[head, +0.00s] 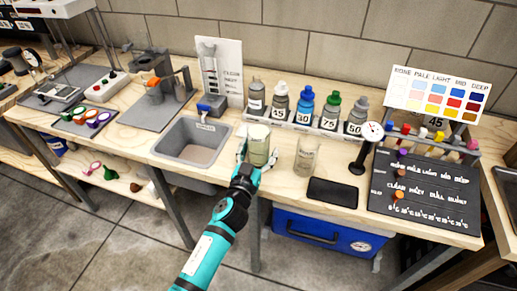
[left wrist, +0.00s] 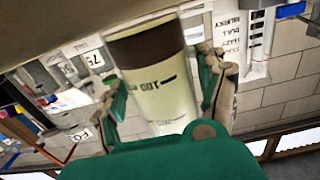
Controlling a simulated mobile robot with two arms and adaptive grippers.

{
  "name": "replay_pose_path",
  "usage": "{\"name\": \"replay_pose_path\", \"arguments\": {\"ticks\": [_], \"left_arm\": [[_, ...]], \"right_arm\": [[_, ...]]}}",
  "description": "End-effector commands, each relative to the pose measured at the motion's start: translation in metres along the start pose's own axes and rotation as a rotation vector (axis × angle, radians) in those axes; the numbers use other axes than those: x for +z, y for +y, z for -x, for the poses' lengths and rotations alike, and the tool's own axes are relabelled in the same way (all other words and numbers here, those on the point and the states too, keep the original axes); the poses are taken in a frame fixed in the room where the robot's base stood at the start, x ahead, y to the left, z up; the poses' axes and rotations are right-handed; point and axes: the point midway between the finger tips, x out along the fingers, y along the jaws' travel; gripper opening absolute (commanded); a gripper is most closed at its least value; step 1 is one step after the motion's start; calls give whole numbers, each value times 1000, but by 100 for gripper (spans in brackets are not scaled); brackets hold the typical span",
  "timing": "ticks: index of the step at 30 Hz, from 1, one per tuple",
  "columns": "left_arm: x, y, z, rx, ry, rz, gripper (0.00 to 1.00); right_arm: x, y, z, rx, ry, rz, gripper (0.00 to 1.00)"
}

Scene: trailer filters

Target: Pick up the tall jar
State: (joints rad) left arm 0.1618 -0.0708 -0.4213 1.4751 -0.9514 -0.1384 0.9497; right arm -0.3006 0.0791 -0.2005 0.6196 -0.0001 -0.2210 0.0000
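The tall jar (head: 259,146) is clear, with pale yellow-green contents, and stands upright on the wooden bench in front of the bottle rack. In the left wrist view the jar (left wrist: 158,85) appears upside down, with printed marks and a dark brown band at its base end. My left gripper (head: 257,158) has one finger on each side of the jar. The fingers also flank it in the left wrist view (left wrist: 163,92); a narrow gap seems to show beside the jar, and firm contact is not visible. My right gripper is not in view.
A grey sink basin (head: 193,148) lies left of the jar. An empty-looking clear glass (head: 305,157) stands close on its right. Several labelled bottles stand in a rack (head: 300,124) behind. A black flat pad (head: 333,192) and a dial gauge (head: 372,131) are further right.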

Motion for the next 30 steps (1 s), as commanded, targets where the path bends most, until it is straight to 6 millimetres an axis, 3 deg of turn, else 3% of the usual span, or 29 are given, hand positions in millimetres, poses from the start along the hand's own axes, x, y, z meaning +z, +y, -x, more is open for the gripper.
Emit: {"name": "replay_pose_path", "arguments": {"ticks": [2,16,30], "left_arm": [[0,0,0,0,0,0,60],[0,0,0,0,-1,0,0],[-2,0,0,1,3,0,0]], "right_arm": [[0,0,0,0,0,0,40],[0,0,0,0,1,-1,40],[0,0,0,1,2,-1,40]]}}
